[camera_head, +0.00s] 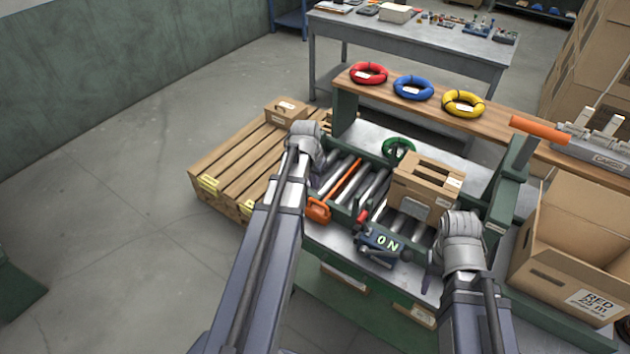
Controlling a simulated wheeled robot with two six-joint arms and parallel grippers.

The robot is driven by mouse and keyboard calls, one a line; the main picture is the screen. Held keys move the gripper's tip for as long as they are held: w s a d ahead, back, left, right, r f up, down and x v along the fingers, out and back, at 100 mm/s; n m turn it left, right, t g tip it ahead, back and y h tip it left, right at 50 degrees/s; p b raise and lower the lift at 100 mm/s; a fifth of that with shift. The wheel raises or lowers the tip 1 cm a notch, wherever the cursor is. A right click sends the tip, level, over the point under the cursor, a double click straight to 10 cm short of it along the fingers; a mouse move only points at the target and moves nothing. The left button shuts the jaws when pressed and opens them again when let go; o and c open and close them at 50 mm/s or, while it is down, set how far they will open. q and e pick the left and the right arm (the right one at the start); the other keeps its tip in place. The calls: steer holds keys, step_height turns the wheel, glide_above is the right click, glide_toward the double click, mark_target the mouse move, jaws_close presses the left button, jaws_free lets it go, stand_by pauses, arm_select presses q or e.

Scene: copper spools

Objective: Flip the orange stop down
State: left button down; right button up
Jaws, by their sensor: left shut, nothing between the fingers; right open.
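An orange bar (346,183) runs across the rollers, with an orange block (318,210) at its near end on the conveyor's front edge; I take these as the orange stop. Whether it is raised or lowered is hard to tell. My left gripper (316,180) is just left of the bar, above the left rollers, shut and empty; its fingers are mostly hidden by the wrist. My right gripper (431,280) is open and empty, pointing down at the conveyor's front right, beside the dark ON box (382,243). A cardboard box (424,187) sits on the rollers right of the bar.
A small red part (362,216) is near the ON box. A green coil (398,149) lies behind the cardboard box. Red, blue and yellow coils (463,103) lie on the wooden shelf. Another orange bar (540,129) is at a green post. An open carton (585,235) stands right.

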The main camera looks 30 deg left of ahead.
arm_select(q)
steer(key=p+v, duration=0.3)
steer(key=v, duration=0.1)
steer(key=shift+s+a+r, duration=0.1)
steer(key=shift+r, duration=0.3)
arm_select(e)
step_height(320, 180, up, 5)
steer(key=shift+f, duration=0.1)
arm_select(q)
steer(key=s+d+f+m+g+b, duration=0.1)
steer(key=s+d, duration=0.3)
steer(key=d, duration=0.5)
steer(key=s+d+f+m+b, duration=0.1)
steer(key=s+d, duration=0.4)
steer(key=d, duration=0.5)
steer(key=s+d+f+m+g+y+b, duration=0.1)
steer(key=s+d+f+b, duration=0.2)
steer(key=d, duration=0.7)
steer(key=shift+s+f+g, duration=0.3)
steer(key=shift+s+f, duration=0.3)
steer(key=shift+s, duration=0.5)
arm_select(e)
step_height(320, 180, down, 6)
steer(key=shift+r, duration=0.1)
